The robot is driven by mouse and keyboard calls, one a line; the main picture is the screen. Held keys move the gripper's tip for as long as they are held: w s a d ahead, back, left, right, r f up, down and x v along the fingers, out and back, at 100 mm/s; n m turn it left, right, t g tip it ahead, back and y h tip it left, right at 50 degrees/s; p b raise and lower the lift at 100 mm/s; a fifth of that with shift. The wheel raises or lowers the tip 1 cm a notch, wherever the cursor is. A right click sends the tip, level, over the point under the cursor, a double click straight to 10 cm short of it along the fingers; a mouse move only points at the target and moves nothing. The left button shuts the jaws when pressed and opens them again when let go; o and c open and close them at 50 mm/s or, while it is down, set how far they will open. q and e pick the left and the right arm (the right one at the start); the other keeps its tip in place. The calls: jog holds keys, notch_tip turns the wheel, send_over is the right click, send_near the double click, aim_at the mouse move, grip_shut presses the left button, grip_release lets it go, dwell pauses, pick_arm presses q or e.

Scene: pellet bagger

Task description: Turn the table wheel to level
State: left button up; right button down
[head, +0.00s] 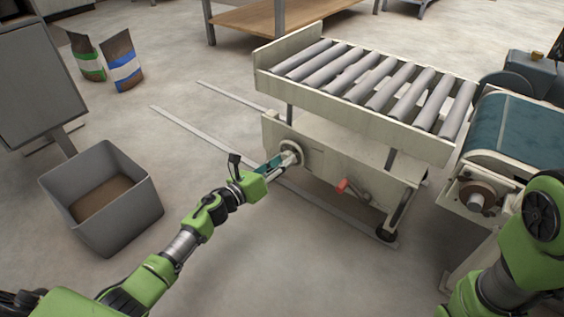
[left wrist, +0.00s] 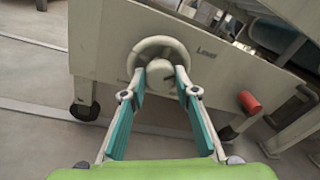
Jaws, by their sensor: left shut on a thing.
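The table wheel (head: 292,149) is a pale round handwheel on the side panel of the roller table (head: 330,172). In the left wrist view the wheel (left wrist: 143,48) is near the top middle, with a word that looks like "Level" printed to its right. My left gripper (head: 286,160) reaches the wheel from the front left. In the left wrist view its two teal-padded fingers (left wrist: 160,72) converge at the lower part of the wheel and are shut on it. The fingertips hide part of the rim and hub. My right arm shows at the right edge; its gripper is out of view.
A red-handled lever (head: 342,186) sits right of the wheel on the same panel. A teal belt conveyor (head: 520,130) stands at the right. A grey bin (head: 135,215) and two bags (head: 123,70) are at the left. Pale floor strips run left of the table; the floor in front is clear.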

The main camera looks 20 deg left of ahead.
dwell(0.3)
pick_arm(q)
jog(key=o, duration=1.1)
jog(key=v, duration=1.2)
jog(key=shift+d, duration=0.1)
jog(key=shift+r, duration=0.1)
